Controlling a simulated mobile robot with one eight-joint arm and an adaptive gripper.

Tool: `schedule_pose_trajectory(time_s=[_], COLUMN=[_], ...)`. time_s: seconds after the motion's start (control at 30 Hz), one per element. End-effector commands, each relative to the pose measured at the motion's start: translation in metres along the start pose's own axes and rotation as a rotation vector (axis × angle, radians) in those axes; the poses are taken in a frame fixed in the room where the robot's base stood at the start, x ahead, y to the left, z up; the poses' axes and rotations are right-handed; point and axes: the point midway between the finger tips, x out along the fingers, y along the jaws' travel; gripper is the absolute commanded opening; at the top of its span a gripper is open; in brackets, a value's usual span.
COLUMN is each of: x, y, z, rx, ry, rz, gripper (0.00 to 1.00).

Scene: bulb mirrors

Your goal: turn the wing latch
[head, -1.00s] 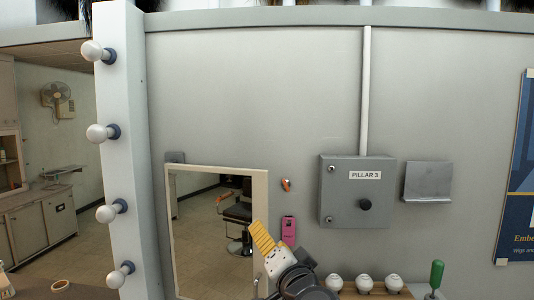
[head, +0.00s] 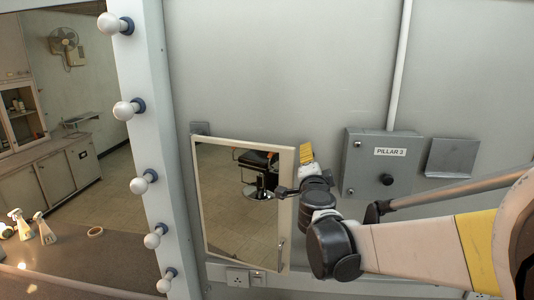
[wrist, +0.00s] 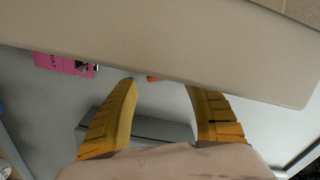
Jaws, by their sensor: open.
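A small orange part (wrist: 152,78), probably the wing latch, shows in the wrist view between and beyond my fingertips. The edge of a pale panel partly covers it, and its wing angle cannot be made out. In the head view my gripper and arm hide that spot on the wall. My gripper (wrist: 162,86) has its two yellow fingers apart with nothing between them. In the head view my gripper (head: 306,153) is beside the upper right corner of the framed mirror (head: 287,190). I see no contact with the latch.
The pale panel (wrist: 160,45) crosses the wrist view close to my fingertips. A pink tag (wrist: 65,63) lies left of them. The grey PILLAR 3 box (head: 360,180) and a grey wall holder (head: 450,158) are to the right. Bulbs (head: 127,110) line the post at left.

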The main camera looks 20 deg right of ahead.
Motion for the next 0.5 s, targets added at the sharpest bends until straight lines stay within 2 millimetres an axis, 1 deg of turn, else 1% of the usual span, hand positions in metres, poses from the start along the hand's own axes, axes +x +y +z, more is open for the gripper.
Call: schedule_pose_trajectory(time_s=[0.03, 0.1, 0.2, 0.5], x=[0.008, 0.016, 0.023, 0.026], y=[-0.001, -0.001, -0.001, 0.000], z=[-0.001, -0.001, -0.001, 0.000], rx=[0.000, 0.000, 0.000, 0.000], ry=[0.001, 0.001, 0.001, 0.000], rz=[0.001, 0.001, 0.000, 0.000], gripper=[0.58, 0.58, 0.58, 0.58])
